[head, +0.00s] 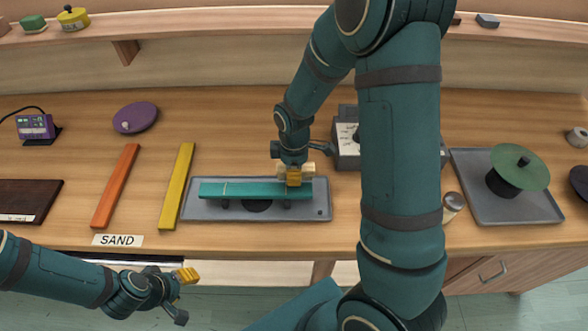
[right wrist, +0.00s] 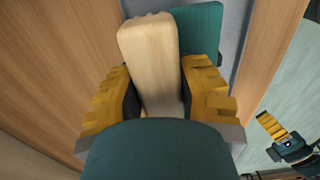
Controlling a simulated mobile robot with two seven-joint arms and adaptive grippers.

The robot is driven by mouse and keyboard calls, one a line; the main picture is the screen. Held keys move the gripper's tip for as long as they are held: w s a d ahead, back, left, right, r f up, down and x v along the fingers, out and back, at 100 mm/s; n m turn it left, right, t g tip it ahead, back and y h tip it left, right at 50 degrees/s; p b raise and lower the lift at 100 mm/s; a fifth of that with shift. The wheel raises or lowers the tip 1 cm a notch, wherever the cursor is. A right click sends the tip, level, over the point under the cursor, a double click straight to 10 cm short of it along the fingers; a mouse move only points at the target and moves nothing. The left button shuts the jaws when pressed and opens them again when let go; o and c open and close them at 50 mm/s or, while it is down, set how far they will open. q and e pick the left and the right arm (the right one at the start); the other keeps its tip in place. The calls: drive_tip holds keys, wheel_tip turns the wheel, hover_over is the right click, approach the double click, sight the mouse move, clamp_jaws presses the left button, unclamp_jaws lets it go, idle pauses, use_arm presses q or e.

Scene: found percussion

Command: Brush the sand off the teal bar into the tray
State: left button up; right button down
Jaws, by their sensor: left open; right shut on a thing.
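The teal bar (head: 245,189) lies lengthwise above the grey tray (head: 196,213) on small dark supports. A thin pale line crosses it left of its middle; I cannot make out loose sand on it. My right gripper (head: 293,178) is over the bar's right part, shut on a pale wooden block (right wrist: 150,62), which looks like the brush. The block also shows in the head view (head: 309,169). Its bristles are hidden, so I cannot tell whether they touch the bar. My left gripper (head: 187,276) is open and empty, low in front of the table edge.
An orange bar (head: 115,187) and a yellow bar (head: 177,187) lie left of the tray, near a SAND card (head: 118,240). A grey box (head: 346,150) stands behind my right gripper. A second tray (head: 480,206) with a green disc (head: 520,166) is at right.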

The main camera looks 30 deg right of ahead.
drive_tip(key=shift+s+a, duration=0.55)
drive_tip(key=shift+s, duration=0.35)
drive_tip(key=shift+s+a, duration=0.55)
drive_tip(key=shift+s, duration=0.4)
drive_tip(key=shift+s+a, duration=0.55)
drive_tip(key=shift+s, duration=0.35)
use_arm(q)
wheel_tip(320, 180, up, 4)
drive_tip(key=p, duration=0.4)
use_arm(e)
wheel_tip(320, 180, up, 5)
drive_tip(key=shift+w, duration=0.1)
